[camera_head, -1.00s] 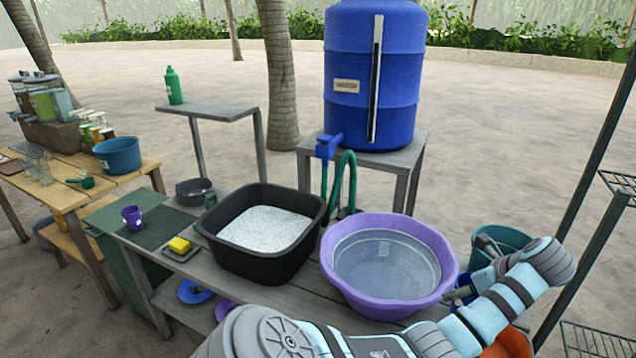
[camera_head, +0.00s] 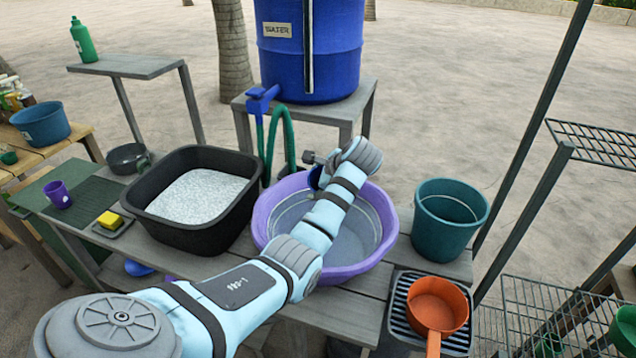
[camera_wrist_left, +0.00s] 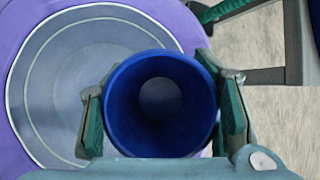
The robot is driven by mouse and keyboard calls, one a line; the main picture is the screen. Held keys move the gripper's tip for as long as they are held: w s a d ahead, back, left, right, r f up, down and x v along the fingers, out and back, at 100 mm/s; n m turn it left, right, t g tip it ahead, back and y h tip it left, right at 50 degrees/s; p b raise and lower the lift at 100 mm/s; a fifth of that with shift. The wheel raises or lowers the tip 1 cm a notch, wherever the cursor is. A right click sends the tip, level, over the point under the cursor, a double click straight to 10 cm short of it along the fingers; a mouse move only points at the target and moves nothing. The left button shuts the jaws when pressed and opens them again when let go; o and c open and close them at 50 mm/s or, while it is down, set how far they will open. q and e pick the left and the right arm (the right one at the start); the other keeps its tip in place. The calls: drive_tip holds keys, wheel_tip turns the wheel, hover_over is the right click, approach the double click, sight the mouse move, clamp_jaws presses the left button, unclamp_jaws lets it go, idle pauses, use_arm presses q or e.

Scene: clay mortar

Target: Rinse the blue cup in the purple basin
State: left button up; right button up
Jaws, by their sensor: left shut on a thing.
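The purple basin (camera_head: 263,222) stands on the grey bench with clear water in it. It also shows in the left wrist view (camera_wrist_left: 182,22). My left gripper (camera_head: 314,168) is over the back part of the basin, mostly hidden by my own arm in the head view. In the left wrist view its green-padded fingers (camera_wrist_left: 162,112) are shut on the blue cup (camera_wrist_left: 160,72), one on each side. The cup's open mouth faces the wrist camera and its inside looks empty. Only a dark blue sliver of the cup (camera_head: 315,178) shows in the head view. My right gripper is not in view.
A black tub (camera_head: 243,215) of white grains stands left of the basin. A teal bucket (camera_head: 440,240) and an orange pot (camera_head: 438,303) on a rack are to the right. The blue water barrel (camera_head: 330,70) with a tap and green hose (camera_head: 290,140) stands behind.

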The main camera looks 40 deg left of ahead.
use_arm(q)
wheel_tip(320, 180, down, 18)
drive_tip(key=b, duration=1.2)
drive_tip(key=shift+f, duration=0.25)
drive_tip(key=shift+f+b, duration=0.1)
drive_tip(key=shift+b, duration=0.3)
drive_tip(key=shift+f+b, duration=0.45)
drive_tip(key=shift+f, duration=0.05)
drive_tip(key=shift+a+r, duration=0.15)
drive_tip(key=shift+r, duration=0.1)
